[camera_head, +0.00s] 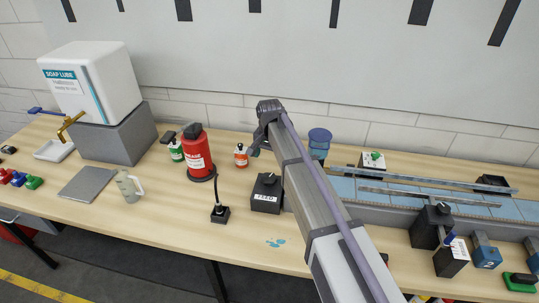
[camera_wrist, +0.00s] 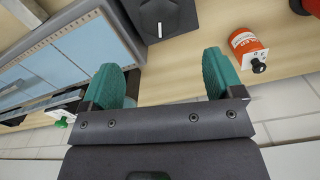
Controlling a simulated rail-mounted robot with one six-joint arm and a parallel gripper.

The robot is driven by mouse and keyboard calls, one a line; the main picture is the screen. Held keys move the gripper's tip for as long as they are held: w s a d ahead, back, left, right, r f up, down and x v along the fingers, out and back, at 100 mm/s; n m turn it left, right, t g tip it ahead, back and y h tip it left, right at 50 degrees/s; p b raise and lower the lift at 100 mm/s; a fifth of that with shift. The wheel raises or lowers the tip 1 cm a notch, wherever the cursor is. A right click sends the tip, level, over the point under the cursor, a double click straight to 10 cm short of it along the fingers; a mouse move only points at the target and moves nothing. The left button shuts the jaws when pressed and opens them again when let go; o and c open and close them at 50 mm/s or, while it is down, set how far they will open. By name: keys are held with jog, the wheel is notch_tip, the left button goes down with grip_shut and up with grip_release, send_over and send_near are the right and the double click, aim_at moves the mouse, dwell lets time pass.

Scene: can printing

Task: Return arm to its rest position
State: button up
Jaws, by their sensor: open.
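My gripper (camera_wrist: 165,72) is open in the wrist view, with two teal fingers spread apart and nothing between them. In the head view my arm reaches up from the bottom centre over the bench. Its end bends down above the back of the bench, between an orange bottle (camera_head: 241,155) and a blue-topped container (camera_head: 319,143), and the fingers are mostly hidden there. The black FEED box (camera_head: 266,193) with a knob stands just left of my arm. In the wrist view the FEED box (camera_wrist: 155,18) is beyond the fingers and the orange bottle (camera_wrist: 246,46) is to their right.
A conveyor (camera_head: 440,196) runs along the bench on the right, with black control boxes in front. A red canister (camera_head: 196,152), a jug (camera_head: 129,186) and a white SOAP LUBE tank (camera_head: 95,80) stand on the left. The wooden bench (camera_head: 185,225) is clear at front left of centre.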

jog(key=shift+r, duration=0.2)
jog(key=s+d+f+n+b, duration=0.2)
jog(key=s+d+b, duration=0.1)
jog(key=s+d, duration=0.7)
jog(key=s+d+f+n+b, duration=0.2)
jog(key=s+d, duration=0.8)
jog(key=s, duration=0.6)
jog(key=shift+s+d+f+b, duration=0.25)
jog(key=shift+f+b, duration=0.2)
jog(key=shift+f, duration=0.35)
jog(key=shift+c, duration=0.2)
